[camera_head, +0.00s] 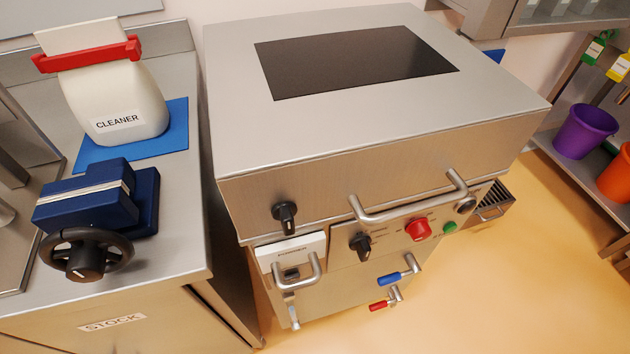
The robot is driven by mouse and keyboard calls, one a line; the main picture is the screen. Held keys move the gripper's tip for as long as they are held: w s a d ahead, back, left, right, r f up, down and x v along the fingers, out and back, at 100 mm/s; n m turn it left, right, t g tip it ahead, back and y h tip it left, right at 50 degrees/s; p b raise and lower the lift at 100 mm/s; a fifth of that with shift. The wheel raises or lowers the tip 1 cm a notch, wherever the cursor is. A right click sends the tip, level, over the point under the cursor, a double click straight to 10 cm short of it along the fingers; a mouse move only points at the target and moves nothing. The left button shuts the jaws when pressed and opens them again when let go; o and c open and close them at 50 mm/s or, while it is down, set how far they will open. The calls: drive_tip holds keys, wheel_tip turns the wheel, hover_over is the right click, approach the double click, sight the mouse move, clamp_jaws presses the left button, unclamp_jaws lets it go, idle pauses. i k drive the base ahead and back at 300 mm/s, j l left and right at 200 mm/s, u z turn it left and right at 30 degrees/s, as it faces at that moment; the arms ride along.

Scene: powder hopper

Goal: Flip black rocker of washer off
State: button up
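The steel machine (330,140), which I take to be the washer, stands in the middle, with a dark window in its top. No black rocker can be made out for certain. A small dark part (291,273) sits low on the left of its front, partly behind a handle (313,268); I cannot tell whether it is a rocker or its position. A black knob (285,216) is on the upper front. Another black knob (360,245), a red button (418,229) and a green button (450,228) are on the panel below. My gripper is not in view.
A long bar handle (410,207) sticks out before the panel. Blue (389,280) and red (378,305) valve levers sit below. A cleaner bottle (115,100) and a blue device with a black handwheel (85,255) stand on the left counter.

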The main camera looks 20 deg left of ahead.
sight(294, 277)
drive_tip(key=u, duration=0.85)
